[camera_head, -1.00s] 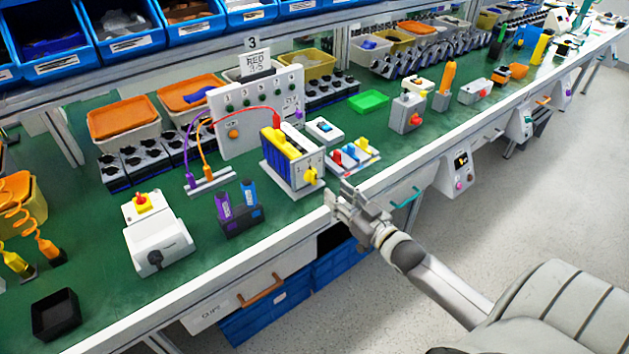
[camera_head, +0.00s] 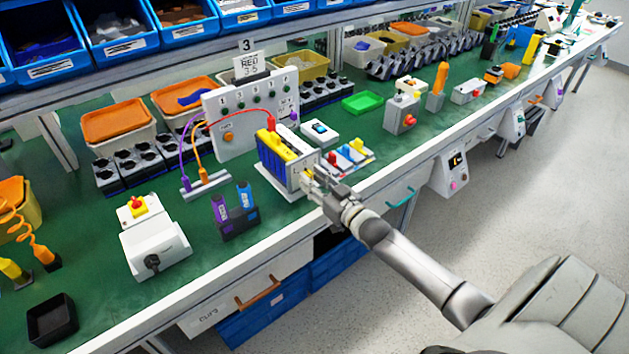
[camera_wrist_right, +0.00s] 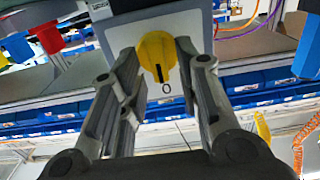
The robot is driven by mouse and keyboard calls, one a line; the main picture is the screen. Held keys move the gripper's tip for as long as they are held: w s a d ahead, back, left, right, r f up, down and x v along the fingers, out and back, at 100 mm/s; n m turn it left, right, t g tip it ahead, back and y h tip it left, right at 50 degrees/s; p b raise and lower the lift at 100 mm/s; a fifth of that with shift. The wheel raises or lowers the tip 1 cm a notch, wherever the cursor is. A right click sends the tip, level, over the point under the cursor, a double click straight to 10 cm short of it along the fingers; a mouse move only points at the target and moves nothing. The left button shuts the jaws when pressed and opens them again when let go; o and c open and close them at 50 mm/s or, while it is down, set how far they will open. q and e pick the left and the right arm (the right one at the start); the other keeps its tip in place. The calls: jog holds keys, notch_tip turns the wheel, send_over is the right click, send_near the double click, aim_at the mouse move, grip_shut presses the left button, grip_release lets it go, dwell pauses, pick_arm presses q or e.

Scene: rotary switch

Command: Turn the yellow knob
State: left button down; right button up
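The yellow knob (camera_wrist_right: 157,58) is on a pale square plate in the right wrist view, with a dark slot pointing down toward a "0" mark. My right gripper (camera_wrist_right: 158,52) is open, with one finger on each side of the knob. The right finger is very close to it; I cannot tell whether it touches. In the head view, the right gripper (camera_head: 314,184) is at the front face of the switch box (camera_head: 284,165), which has a yellow top, and hides the knob. My left gripper is not in view.
A module with red, blue and yellow switches (camera_head: 350,154) is close to the right of the gripper. A holder with purple and blue pieces (camera_head: 234,215) stands to the left. Cables run from a white panel (camera_head: 250,120) behind. The bench front edge lies below my arm.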

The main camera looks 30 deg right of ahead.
grip_shut()
jog(key=shift+a+n, duration=0.1)
jog(key=shift+n, duration=0.4)
jog(key=n, duration=0.3)
jog(key=shift+a+n+p, duration=0.15)
jog(key=shift+n+p, duration=0.15)
jog(key=n, duration=0.4)
jog(key=shift+a+f, duration=0.15)
jog(key=shift+n, duration=0.4)
jog(key=shift+o, duration=1)
grip_release()
